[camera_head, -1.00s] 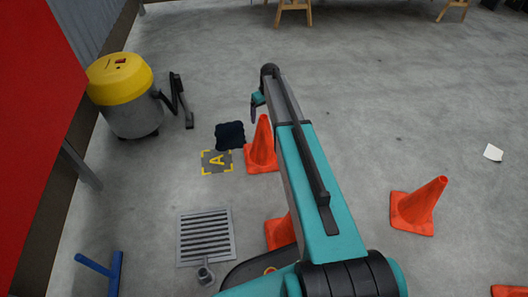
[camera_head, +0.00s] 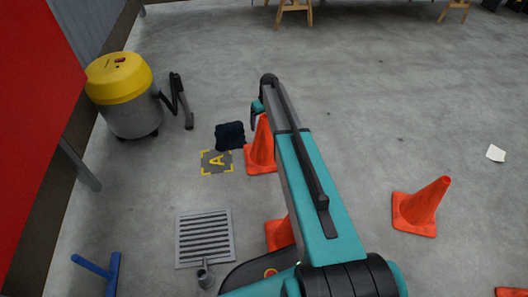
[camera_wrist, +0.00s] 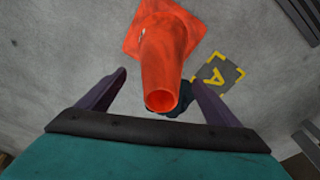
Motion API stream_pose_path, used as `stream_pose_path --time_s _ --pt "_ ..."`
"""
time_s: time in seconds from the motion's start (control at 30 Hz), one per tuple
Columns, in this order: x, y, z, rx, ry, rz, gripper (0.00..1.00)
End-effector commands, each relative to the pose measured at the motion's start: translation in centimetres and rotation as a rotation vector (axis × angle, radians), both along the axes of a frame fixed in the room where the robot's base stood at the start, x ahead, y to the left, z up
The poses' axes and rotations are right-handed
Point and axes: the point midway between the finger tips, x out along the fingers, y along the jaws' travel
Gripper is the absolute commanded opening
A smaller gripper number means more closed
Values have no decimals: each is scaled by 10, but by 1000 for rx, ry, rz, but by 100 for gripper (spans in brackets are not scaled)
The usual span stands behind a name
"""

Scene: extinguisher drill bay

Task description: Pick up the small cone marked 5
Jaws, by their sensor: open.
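An orange cone (camera_head: 260,152) stands on the floor beside the yellow-cornered "A" marking, partly behind my arm. In the wrist view the same cone (camera_wrist: 168,62) has its open top towards the camera and its square base at the upper edge. A small mark shows near its base, but I cannot read a 5. My gripper (camera_wrist: 159,76) is open, with one dark finger on each side of the cone and gaps to both. In the head view my gripper (camera_head: 256,112) is by the cone's top, largely hidden by the arm.
Other orange cones stand right (camera_head: 421,207), partly behind my arm (camera_head: 280,234), and at the bottom right edge (camera_head: 510,292). A dark cloth (camera_head: 230,136) lies by the "A" marking (camera_head: 216,162). A yellow-topped vacuum (camera_head: 124,96) stands left; a floor grate (camera_head: 204,238) lies nearer. Floor on the right is mostly clear.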

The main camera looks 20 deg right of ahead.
Motion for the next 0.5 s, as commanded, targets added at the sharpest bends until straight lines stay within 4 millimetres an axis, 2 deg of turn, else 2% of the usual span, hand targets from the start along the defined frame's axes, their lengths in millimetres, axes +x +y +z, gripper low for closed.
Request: stream_pose_path --time_s 0.03,0.3,0.5 --pt "0 0 -8 0 0 0 86" --pt "3 2 -37 0 1 -1 86" --pt "4 2 -43 0 1 -1 86"
